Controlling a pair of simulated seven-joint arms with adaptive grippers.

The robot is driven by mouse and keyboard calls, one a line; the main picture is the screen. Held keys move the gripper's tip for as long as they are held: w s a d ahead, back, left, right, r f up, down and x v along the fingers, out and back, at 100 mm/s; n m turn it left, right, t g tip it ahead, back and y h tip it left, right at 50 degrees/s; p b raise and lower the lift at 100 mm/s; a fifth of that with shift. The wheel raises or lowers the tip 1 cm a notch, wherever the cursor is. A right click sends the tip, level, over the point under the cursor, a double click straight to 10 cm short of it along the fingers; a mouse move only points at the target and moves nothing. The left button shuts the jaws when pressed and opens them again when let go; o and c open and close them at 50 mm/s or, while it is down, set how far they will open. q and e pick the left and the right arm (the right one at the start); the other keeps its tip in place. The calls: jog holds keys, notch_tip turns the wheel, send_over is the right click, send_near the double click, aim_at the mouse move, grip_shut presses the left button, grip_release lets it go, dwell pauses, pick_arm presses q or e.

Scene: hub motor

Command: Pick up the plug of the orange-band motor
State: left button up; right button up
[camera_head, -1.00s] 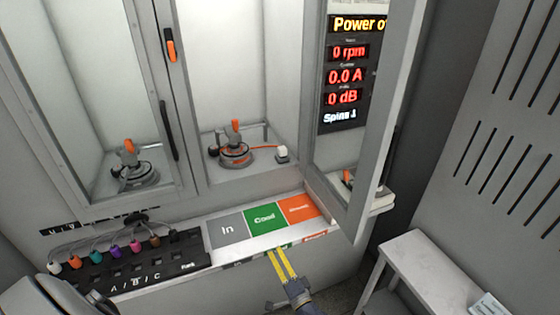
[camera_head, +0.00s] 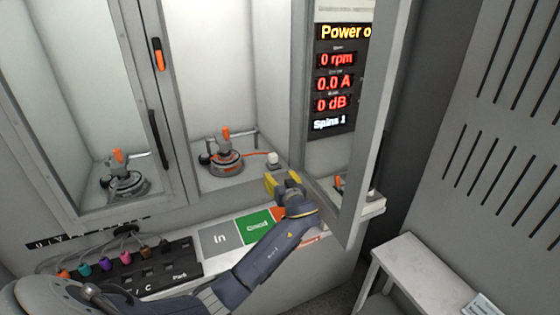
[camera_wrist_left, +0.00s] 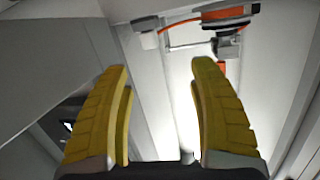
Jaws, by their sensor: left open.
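The orange-band motor (camera_head: 224,158) sits in the open middle bay, with an orange-handled clamp (camera_head: 226,134) above it. An orange cable runs right from it to a small white plug (camera_head: 272,157) at the bay's right side. My left gripper (camera_head: 279,180) is just in front of and below the plug, apart from it in the picture. In the left wrist view the yellow fingers of my left gripper (camera_wrist_left: 160,68) are spread with nothing between them. The plug (camera_wrist_left: 145,23) and motor (camera_wrist_left: 226,14) show beyond the fingertips. My right gripper is out of view.
An open door (camera_head: 355,150) stands right of the bay, close to my gripper. In, Good and orange pads (camera_head: 219,237) lie on the ledge below. A black rack (camera_head: 150,272) with several coloured plugs is at left. Another motor (camera_head: 122,184) stands in the left bay.

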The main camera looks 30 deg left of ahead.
aim_at(274, 156)
pick_arm(q)
jog(key=shift+t+h, duration=0.4)
jog(key=x, duration=0.6)
jog(key=r+x, duration=0.1)
jog(key=x, duration=0.5)
jog(key=w+r+x, duration=0.1)
jog(key=x, duration=0.5)
jog(key=shift+d, duration=0.4)
jog(key=shift+c, duration=0.2)
grip_shut()
